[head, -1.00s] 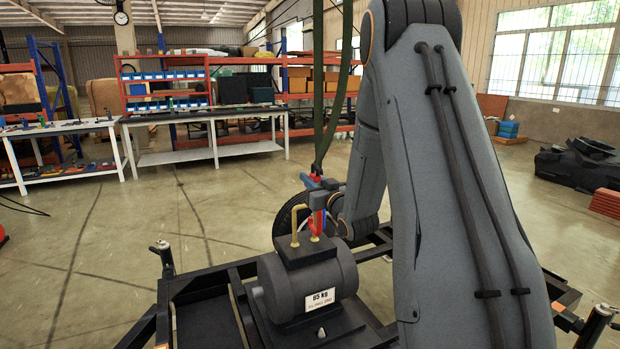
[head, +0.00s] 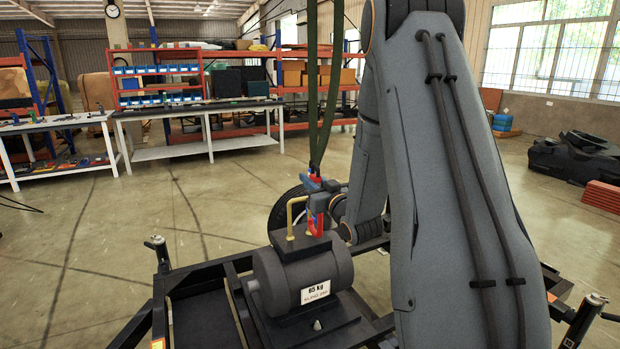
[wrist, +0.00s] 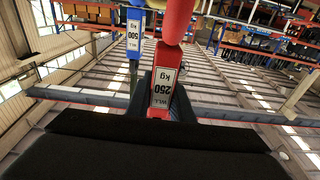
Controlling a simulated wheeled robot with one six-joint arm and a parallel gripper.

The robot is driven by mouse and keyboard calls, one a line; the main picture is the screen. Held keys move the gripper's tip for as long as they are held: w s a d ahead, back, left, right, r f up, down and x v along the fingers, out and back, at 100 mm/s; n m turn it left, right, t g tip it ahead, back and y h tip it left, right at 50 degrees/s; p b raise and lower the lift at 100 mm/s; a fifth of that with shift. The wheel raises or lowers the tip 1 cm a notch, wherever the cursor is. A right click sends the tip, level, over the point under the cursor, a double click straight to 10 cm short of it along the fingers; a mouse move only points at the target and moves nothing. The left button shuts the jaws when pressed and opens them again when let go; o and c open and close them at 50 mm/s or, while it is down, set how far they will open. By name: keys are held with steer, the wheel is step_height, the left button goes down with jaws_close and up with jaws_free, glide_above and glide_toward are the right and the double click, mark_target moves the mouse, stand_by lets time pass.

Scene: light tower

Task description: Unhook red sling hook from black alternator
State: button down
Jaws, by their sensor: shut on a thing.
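The black alternator (head: 300,275), labelled 85 kg, sits on a dark frame. A brass-coloured lifting loop (head: 290,216) stands on its top. The red sling hook (head: 318,222) is at the right side of this loop; I cannot tell whether its tip is still through it. In the wrist view the red hook body (wrist: 164,80) carries a 250 kg label. A blue hook (wrist: 134,35), labelled 500 kg, is beside it. My gripper (head: 322,195) is shut on the red hook, just above the alternator. Its fingertips are partly hidden.
A green sling (head: 323,110) hangs from above down to the hooks. A dark wheel (head: 283,210) is behind the alternator. The black frame (head: 238,268) surrounds it, with upright posts at its corners. Workbenches (head: 200,113) and shelves stand far back, with open floor between.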

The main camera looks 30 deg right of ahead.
steer(key=shift+s+f, duration=0.4)
steer(key=shift+s, duration=0.15)
steer(key=shift+s+f+b, duration=0.1)
steer(key=shift+b, duration=0.2)
